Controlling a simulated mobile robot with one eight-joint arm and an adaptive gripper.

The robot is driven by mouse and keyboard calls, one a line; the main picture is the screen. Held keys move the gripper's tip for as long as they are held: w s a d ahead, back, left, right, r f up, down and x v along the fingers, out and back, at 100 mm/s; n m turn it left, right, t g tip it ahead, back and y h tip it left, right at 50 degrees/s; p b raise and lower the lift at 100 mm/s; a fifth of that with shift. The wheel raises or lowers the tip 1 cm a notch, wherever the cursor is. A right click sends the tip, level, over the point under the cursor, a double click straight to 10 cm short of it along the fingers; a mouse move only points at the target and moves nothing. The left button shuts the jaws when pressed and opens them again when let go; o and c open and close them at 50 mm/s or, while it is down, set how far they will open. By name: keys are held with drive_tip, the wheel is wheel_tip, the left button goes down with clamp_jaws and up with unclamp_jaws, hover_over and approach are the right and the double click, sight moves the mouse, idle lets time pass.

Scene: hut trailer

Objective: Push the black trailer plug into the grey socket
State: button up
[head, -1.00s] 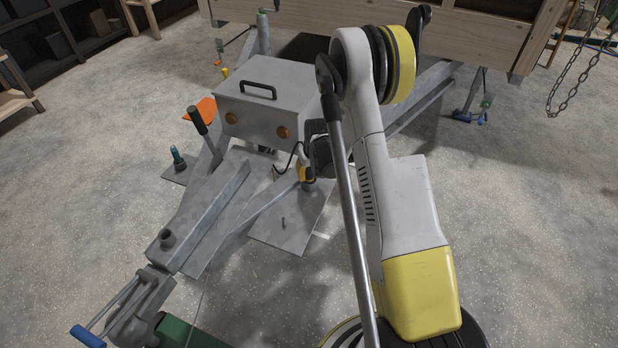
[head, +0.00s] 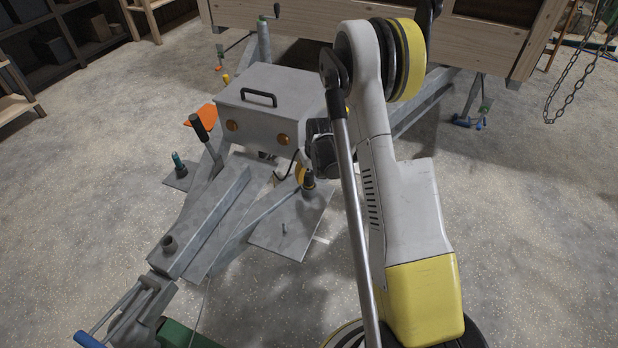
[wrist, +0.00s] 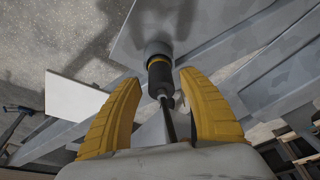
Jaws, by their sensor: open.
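The black plug (wrist: 160,78) stands end-on against the grey socket (wrist: 156,47) in the wrist view, with a yellow ring between them. The two are in line and appear to touch; how deep the plug sits cannot be told. A dark cable runs from the plug back toward my gripper. My gripper (wrist: 161,84) is open, its yellow fingers on both sides of the plug with gaps. In the head view the plug (head: 308,180) shows small and dark above a grey plate; my gripper (head: 301,172) is beside it, partly hidden by my arm.
A grey toolbox (head: 270,105) with a black handle and orange lamps stands just behind. A grey plate (head: 290,222) with an upright pin and the drawbar (head: 205,225) lie close by. A black-gripped lever (head: 199,128) rises at left. Open floor lies to the right.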

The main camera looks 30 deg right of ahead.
drive_tip(key=s+a+r+p, duration=0.1)
drive_tip(key=s+a+r, duration=0.2)
drive_tip(key=r, duration=0.6)
drive_tip(key=s+a+r+t+p, duration=0.1)
drive_tip(key=s+a+r, duration=0.2)
drive_tip(key=r, duration=0.5)
drive_tip(key=s+a+r+p, duration=0.1)
drive_tip(key=s+a+r, duration=0.2)
drive_tip(key=r, duration=0.6)
drive_tip(key=s+a+r+t, duration=0.1)
drive_tip(key=s+a+r, duration=0.1)
drive_tip(key=s, duration=0.3)
drive_tip(key=s+a+r+n+t, duration=0.1)
drive_tip(key=s+a+r, duration=0.1)
drive_tip(key=s+a, duration=0.2)
drive_tip(key=s+a+r, duration=0.3)
drive_tip(key=s, duration=0.5)
drive_tip(key=shift+t, duration=0.4)
drive_tip(key=shift+s+a, duration=0.1)
